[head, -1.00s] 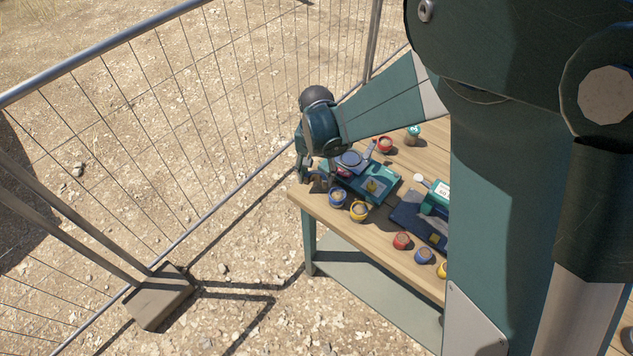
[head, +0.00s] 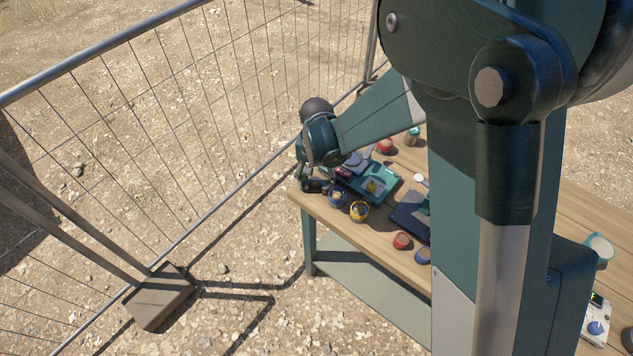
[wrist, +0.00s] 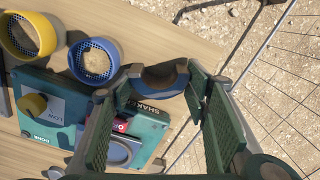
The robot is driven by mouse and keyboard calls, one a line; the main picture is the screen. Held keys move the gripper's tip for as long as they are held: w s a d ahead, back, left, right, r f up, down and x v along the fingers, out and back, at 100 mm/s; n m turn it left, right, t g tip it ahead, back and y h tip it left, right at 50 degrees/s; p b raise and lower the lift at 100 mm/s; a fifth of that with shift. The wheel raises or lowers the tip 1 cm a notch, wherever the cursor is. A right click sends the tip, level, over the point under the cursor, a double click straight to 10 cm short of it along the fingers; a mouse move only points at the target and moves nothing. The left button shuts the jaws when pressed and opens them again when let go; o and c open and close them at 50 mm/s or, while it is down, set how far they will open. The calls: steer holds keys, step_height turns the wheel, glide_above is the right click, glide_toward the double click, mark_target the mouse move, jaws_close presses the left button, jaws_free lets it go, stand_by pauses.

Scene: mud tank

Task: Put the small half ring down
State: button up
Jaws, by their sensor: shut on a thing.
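The small half ring (wrist: 158,78), a dark blue-grey curved piece, is held between my fingertips in the wrist view. My gripper (wrist: 160,86) is shut on it, with one green-padded finger at each end. The half ring is beside the green shaker box, near the edge of the wooden table. I cannot tell whether it touches the tabletop. In the head view my gripper (head: 305,172) is low over the far left corner of the table, partly hidden by my own wrist.
The green shaker (wrist: 60,120), with a yellow knob (wrist: 34,105), is close to my left finger. A blue sieve (wrist: 94,62) and a yellow sieve (wrist: 28,36) stand beside it. Red cups and a blue cup (head: 423,256) are along the table (head: 375,244). A wire fence (head: 230,110) runs behind.

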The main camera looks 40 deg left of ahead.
steer(key=shift+f, duration=0.1)
steer(key=o, duration=1)
steer(key=shift+c, duration=0.2)
step_height(320, 180, up, 12)
stand_by(0.7)
stand_by(0.3)
